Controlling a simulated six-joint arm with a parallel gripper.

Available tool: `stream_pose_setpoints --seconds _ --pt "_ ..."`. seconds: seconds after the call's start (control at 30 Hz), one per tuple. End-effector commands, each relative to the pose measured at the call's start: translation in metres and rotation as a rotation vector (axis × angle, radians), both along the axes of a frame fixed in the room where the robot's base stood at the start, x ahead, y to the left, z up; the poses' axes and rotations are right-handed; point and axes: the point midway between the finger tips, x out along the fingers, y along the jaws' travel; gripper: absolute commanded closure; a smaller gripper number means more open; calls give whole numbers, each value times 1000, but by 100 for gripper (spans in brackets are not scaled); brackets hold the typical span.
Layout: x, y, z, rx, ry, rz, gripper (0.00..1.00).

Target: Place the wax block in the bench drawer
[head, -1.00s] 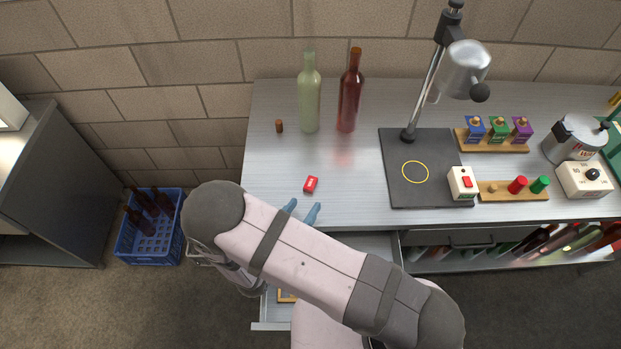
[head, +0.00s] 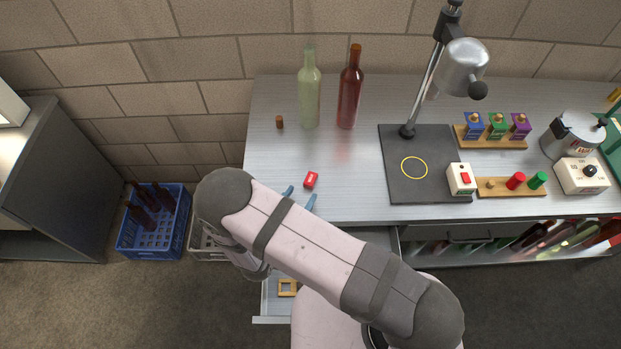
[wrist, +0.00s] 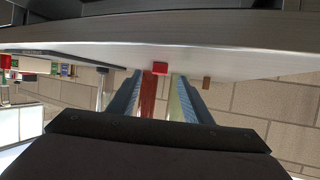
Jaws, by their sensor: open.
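The wax block is a small red block (head: 311,180) on the metal bench top (head: 270,200), near its front edge. It also shows in the wrist view (wrist: 160,64), beyond and between my fingers. My gripper (head: 300,199) has its two blue fingertips apart, at the bench's front edge just short of the block, with nothing between them. The bench drawer (head: 273,309) stands pulled out below the bench front. A yellow square frame lies inside it. My arm hides much of the drawer.
A green bottle (head: 309,95) and a red bottle (head: 349,92) stand behind the block, with a cork (head: 280,122) to their left. A dark mat (head: 408,187) and a lamp (head: 463,70) are to the right. A blue crate (head: 150,245) is on the floor at left.

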Motion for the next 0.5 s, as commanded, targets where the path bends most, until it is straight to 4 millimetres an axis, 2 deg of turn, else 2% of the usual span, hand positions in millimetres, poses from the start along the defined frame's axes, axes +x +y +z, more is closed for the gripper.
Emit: stream_pose_setpoints --seconds 0.17,0.5 --pt "15 -8 0 -1 1 -6 55" --pt "41 -18 -15 -1 0 -3 55"
